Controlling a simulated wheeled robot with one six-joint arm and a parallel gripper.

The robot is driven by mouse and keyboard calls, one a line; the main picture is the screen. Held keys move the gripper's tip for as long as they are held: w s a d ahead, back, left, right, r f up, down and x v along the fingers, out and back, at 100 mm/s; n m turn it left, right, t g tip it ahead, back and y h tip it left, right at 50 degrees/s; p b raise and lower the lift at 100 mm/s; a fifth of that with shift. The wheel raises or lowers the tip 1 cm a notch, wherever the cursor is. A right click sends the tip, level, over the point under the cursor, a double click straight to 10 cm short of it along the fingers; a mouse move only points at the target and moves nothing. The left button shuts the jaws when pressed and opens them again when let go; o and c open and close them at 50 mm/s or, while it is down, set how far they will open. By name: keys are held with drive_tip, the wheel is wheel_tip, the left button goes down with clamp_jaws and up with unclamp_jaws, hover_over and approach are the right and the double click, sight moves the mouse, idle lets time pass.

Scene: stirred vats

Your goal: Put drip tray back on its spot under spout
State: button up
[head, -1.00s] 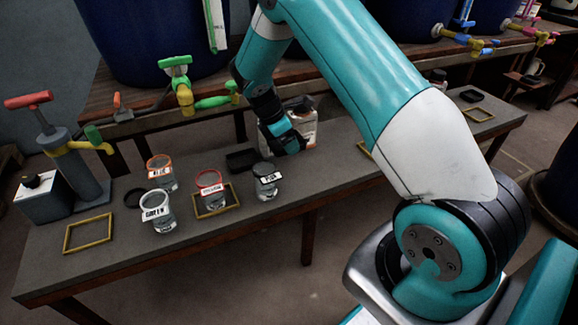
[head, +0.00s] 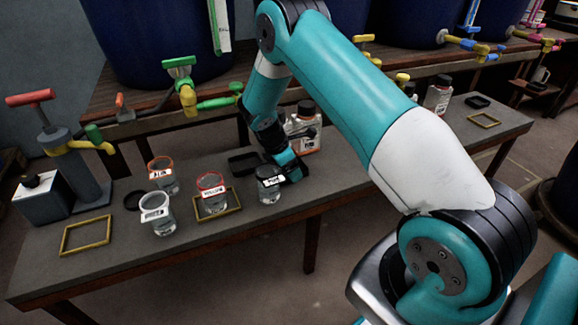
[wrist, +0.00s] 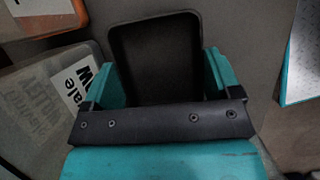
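A black rectangular drip tray (head: 243,162) lies on the grey bench behind the beakers. My gripper (head: 287,168) is just right of it, low over the bench and partly behind a dark-rimmed beaker (head: 269,188). In the wrist view a black tray (wrist: 155,55) shows between and beyond the two teal fingers of my gripper (wrist: 168,80). The fingers are apart, with small gaps beside the tray, and its near end is hidden by the gripper. A green and yellow spout (head: 184,90) hangs over the bench's back edge. A yellow frame marking (head: 86,236) is empty.
A red-rimmed beaker (head: 211,194) stands in another yellow frame; a white-rimmed beaker (head: 158,214) and an orange-rimmed beaker (head: 163,174) are beside it. A labelled jug (head: 305,128) stands close behind my gripper. Another black tray (head: 478,101) lies far right, near an empty frame (head: 485,120).

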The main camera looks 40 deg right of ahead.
drive_tip(key=shift+o, duration=0.5)
